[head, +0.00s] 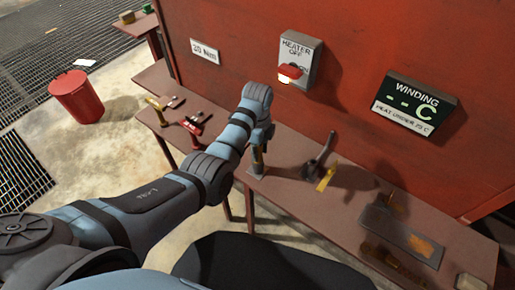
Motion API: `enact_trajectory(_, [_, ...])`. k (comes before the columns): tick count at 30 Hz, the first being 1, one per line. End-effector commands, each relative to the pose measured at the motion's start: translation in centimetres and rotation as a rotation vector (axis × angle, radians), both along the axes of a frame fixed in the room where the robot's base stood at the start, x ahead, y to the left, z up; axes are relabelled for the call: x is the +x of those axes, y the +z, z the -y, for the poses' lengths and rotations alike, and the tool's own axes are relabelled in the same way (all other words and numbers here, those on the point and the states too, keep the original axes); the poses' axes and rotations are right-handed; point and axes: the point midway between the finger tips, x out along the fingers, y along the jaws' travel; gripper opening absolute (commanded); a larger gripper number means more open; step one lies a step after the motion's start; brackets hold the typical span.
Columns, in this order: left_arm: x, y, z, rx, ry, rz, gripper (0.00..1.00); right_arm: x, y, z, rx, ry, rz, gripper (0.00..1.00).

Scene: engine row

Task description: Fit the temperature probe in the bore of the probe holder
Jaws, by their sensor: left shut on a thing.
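My left arm reaches from the left to the brown bench, and its left gripper (261,137) points down over the bench. It is shut on a slim upright thing (257,156), probably the temperature probe, mostly hidden by the fingers. A small grey base (256,171), which may be the probe holder, stands on the bench directly below it. I cannot make out a bore or tell whether the probe is inside it. My right gripper is not in view.
On the bench (290,195), right of my gripper, stands a dark handled part with a yellow tag (326,177). A flat grey tray (375,219) lies farther right. Red-handled tools (192,124) lie left. The red wall carries a heater box (299,58) and a winding display (413,103).

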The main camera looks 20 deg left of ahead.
Motion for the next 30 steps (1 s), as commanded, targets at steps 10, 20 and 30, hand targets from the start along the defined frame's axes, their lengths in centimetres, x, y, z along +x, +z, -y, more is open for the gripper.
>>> enact_trajectory(10, [0.0, -0.1, 0.0, 0.000, 0.000, 0.001, 0.48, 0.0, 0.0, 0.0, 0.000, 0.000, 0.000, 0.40])
enact_trajectory(20, [0.1, 2.7, 0.0, 0.000, 0.001, 0.005, 0.48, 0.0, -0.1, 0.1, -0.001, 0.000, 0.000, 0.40])
enact_trajectory(30, [0.0, 7.5, 0.0, 0.000, 0.000, 0.001, 0.48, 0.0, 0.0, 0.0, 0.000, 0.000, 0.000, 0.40])
